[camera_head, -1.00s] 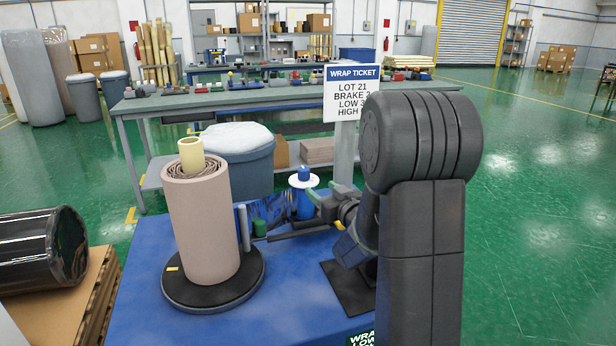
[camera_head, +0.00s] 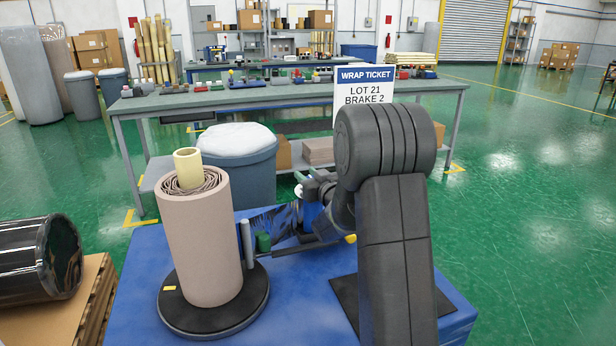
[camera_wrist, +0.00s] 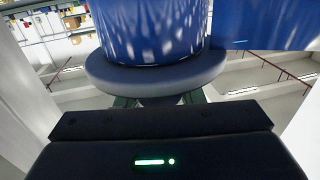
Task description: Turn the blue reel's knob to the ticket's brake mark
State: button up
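The blue reel (camera_head: 311,213) stands behind my arm in the head view, mostly covered by my gripper (camera_head: 303,178). In the wrist view the reel's blue film (camera_wrist: 150,35) fills the top, with its round grey flange (camera_wrist: 155,72) below. My gripper (camera_wrist: 160,101) reaches under the flange. Greenish finger parts show on both sides of a dark shape that may be the knob; I cannot tell whether they touch it. No brake marks are readable. The wrap ticket (camera_head: 363,90) reads LOT 21, BRAKE 2; my arm hides its lower lines.
A wrapped brown roll (camera_head: 202,240) stands on a black turntable (camera_head: 213,318) at left on the blue table (camera_head: 290,320). A black roll (camera_head: 38,258) lies at far left.

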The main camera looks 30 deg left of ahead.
jog(key=c, duration=0.4)
jog(key=m+t+h+b, duration=0.1)
jog(key=b, duration=0.1)
jog(key=shift+f+t+b, duration=0.1)
jog(key=shift+t+b, duration=0.2)
jog(key=shift+b, duration=0.1)
jog(key=shift+m+t+b, duration=0.3)
jog(key=shift+b, duration=0.15)
jog(key=shift+w+d+r+m+t+h+b, duration=0.1)
jog(key=shift+m+t+h+b, duration=0.2)
jog(key=shift+m+t+h, duration=0.25)
jog(key=shift+w+r+m+t+h+b, duration=0.1)
jog(key=shift+m+t+h+b, duration=0.15)
jog(key=shift+m+t+h, duration=0.25)
jog(key=m+t+h+p, duration=0.1)
jog(key=t+h+p, duration=0.1)
jog(key=p, duration=0.1)
jog(key=m+t+h+p, duration=0.1)
jog(key=p, duration=0.1)
jog(key=shift+w+d+r+m+h, duration=0.1)
jog(key=shift+d+r+m+h, duration=0.15)
jog(key=shift+m+h, duration=0.1)
jog(key=m+t+h+p, duration=0.1)
jog(key=p, duration=0.2)
jog(key=shift+w+h, duration=0.1)
jog(key=shift+h, duration=0.3)
jog(key=shift+d+f+m+t+h+p, duration=0.1)
jog(key=shift+f+m+t+h+p, duration=0.15)
jog(key=shift+m+h+p, duration=0.5)
jog(key=shift+d, duration=0.1)
